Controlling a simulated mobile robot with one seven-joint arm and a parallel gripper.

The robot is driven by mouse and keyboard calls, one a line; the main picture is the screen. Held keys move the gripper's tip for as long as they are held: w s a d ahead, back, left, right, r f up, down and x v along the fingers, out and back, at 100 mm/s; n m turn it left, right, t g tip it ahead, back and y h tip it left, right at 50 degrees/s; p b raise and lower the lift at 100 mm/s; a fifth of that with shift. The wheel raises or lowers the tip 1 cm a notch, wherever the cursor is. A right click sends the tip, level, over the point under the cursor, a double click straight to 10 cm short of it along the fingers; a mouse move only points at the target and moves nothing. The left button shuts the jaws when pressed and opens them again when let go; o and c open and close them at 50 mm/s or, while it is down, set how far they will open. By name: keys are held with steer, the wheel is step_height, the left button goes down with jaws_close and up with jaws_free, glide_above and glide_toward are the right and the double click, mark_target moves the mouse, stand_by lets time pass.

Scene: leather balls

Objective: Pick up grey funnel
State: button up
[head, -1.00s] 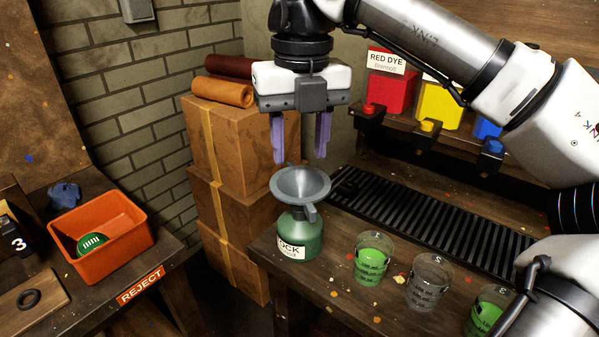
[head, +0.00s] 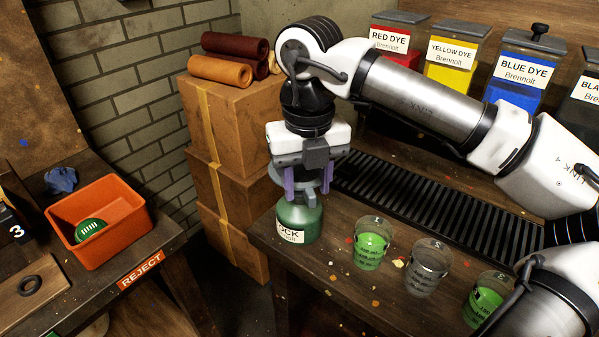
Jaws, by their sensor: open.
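The grey funnel (head: 310,187) sits in the mouth of the green stock bottle (head: 298,222) on the bench. Most of its bowl is hidden behind my gripper. My gripper (head: 308,190) is open and points down over the funnel. One purple finger shows on the left of the funnel and one on the right. I cannot tell whether the fingers touch it.
Measuring cups labelled 1 (head: 371,246), 2 (head: 428,268) and 3 (head: 487,298) stand right of the bottle. A black slatted rack (head: 430,205) lies behind them. Stacked boxes (head: 225,125) stand left of my gripper. An orange reject bin (head: 112,250) is at far left.

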steer(key=shift+f, duration=1.3)
jaws_close()
